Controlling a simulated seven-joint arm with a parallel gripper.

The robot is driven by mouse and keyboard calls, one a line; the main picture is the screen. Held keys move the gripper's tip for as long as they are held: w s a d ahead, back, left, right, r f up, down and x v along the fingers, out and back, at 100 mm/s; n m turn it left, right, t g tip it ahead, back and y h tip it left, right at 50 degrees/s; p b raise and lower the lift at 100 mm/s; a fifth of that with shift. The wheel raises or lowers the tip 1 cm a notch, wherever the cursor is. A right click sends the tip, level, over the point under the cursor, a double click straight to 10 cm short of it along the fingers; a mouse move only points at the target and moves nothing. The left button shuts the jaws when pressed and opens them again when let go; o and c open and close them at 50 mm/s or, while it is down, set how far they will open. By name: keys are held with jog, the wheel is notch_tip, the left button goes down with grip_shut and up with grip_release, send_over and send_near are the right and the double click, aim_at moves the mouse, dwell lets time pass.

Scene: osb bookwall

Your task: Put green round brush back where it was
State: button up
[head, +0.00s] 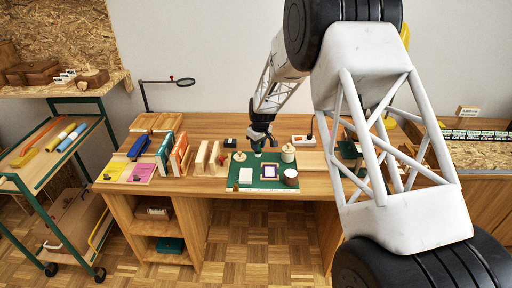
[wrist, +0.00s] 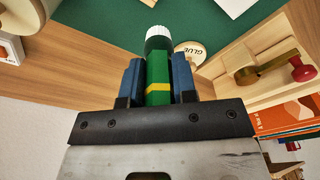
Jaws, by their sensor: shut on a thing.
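The green round brush (wrist: 158,80) is in my gripper (wrist: 157,70). In the wrist view it has a green body with a yellow band and a white bristled end. Both blue fingers press on its sides, and the white end points away from the palm. In the head view my gripper (head: 261,140) is over the back edge of the green mat (head: 245,183). The brush is small there, and I cannot tell whether its tip touches anything. A round lid marked GLUE (wrist: 190,53) is just beside the brush in the wrist view.
The mat holds a white card (head: 246,175), a small framed picture (head: 269,171) and a brown jar (head: 291,177). A pale round pot (head: 288,153) stands at its back right. Books (head: 179,153) and wooden dividers stand left. A wooden tray (wrist: 259,70) shows in the wrist view.

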jog(key=shift+w+a+f, duration=0.1)
jog(key=shift+w+a, duration=0.15)
jog(key=shift+w, duration=0.75)
jog(key=shift+w+a+f, duration=0.1)
jog(key=shift+w+a, duration=0.1)
jog(key=shift+w, duration=0.8)
jog(key=shift+f, duration=1.7)
jog(key=shift+f, duration=0.15)
jog(key=o, duration=0.9)
jog(key=shift+o, duration=0.2)
notch_tip(320, 180, up, 12)
jog(key=s+d, duration=0.1)
